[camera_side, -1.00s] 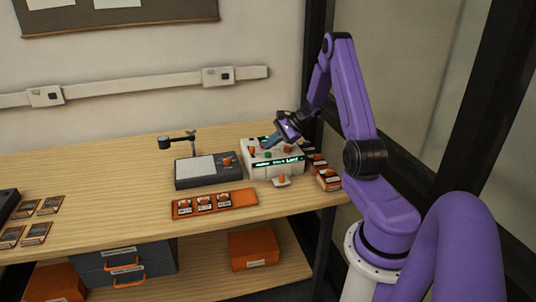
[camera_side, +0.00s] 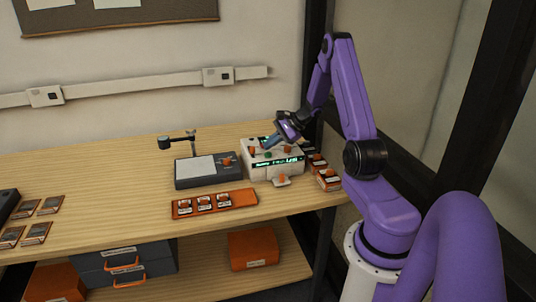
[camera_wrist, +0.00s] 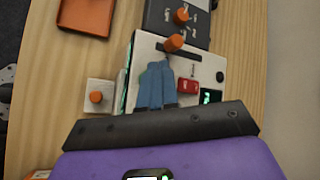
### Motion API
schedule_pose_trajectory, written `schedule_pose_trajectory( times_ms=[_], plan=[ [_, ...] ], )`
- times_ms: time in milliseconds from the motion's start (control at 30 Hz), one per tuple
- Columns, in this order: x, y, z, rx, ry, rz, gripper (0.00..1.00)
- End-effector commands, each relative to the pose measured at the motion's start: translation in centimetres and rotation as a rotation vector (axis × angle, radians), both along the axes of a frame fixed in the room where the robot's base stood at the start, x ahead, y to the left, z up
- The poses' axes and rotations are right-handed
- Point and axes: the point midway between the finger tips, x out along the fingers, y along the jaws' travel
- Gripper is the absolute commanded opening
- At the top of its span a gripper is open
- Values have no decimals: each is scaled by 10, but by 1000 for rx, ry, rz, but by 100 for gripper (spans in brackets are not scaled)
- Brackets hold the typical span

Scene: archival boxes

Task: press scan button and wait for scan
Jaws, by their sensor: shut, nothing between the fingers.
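The scanner, a white box (camera_side: 274,170) with a lit display on its front, stands on the bench at the right. Its top carries orange knobs and a green button (camera_side: 268,154). My gripper (camera_side: 265,147) is over the top of the box, pointing down, with its blue fingers shut and empty. In the wrist view the fingers (camera_wrist: 155,86) lie together over the white box (camera_wrist: 147,54), beside a red switch (camera_wrist: 188,86) and below an orange knob (camera_wrist: 173,43). They hide what is under their tips, so contact with a button cannot be told.
A dark grey stand with a white plate (camera_side: 195,168) is left of the scanner. An orange tray (camera_side: 241,197) with several small items lies in front. A small white block with an orange knob (camera_side: 282,181) and orange boxes (camera_side: 327,180) sit close by.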

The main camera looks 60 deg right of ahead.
Motion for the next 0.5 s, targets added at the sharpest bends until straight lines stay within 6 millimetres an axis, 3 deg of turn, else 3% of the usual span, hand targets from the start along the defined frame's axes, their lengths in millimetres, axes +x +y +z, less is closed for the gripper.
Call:
schedule_pose_trajectory(
  times_ms=[500],
  plan=[
    [0,0,-9,1,0,-1,0]
  ],
)
